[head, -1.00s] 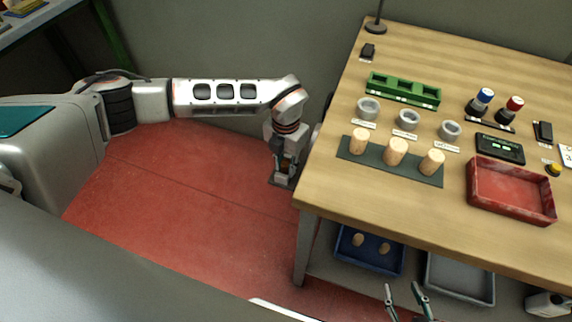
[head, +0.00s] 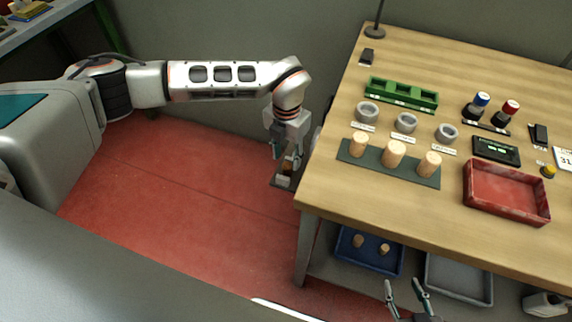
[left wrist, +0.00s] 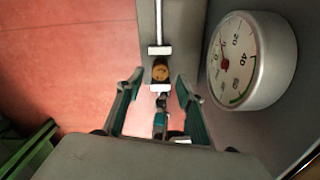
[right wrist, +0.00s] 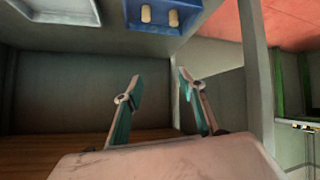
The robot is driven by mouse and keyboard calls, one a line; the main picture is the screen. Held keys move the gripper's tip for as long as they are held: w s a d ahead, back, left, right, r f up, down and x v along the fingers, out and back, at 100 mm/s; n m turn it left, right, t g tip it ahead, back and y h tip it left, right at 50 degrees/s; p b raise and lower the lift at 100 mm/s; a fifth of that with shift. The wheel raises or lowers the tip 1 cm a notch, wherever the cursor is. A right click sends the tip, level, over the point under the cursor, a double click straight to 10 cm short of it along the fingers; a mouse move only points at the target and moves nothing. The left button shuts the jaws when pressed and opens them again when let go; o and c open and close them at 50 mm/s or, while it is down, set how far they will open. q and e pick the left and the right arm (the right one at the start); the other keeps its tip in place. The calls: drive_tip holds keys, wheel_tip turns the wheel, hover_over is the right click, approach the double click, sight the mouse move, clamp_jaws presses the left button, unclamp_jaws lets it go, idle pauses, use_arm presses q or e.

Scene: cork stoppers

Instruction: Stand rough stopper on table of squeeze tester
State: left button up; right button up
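The squeeze tester (head: 284,181) shows partly in the head view, low beside the workbench's left edge; its round dial gauge (left wrist: 250,60) shows in the left wrist view. A small brown stopper (left wrist: 161,72), which looks like the rough stopper, sits between the tester's white parts. Its base contact is too small to judge. My left gripper (head: 288,154) is over the tester; in the left wrist view its fingers (left wrist: 160,80) are spread on both sides of the stopper, apparently clear of it. My right gripper (right wrist: 160,76) is open and empty, low before the bench's lower shelf.
On the workbench (head: 350,215), three pale stoppers stand on a dark green mat (head: 372,173), near grey rings (head: 406,122), a green rack (head: 402,94) and a red tray (head: 505,211). Below are a blue bin (head: 350,262) with two stoppers and a grey bin (head: 455,292). Red floor is clear left.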

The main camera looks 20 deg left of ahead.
sight(287, 166)
use_arm(q)
wheel_tip(287, 166, up, 6)
drive_tip(key=shift+r+p, duration=0.25)
drive_tip(key=shift+p, duration=0.15)
idle(0.4)
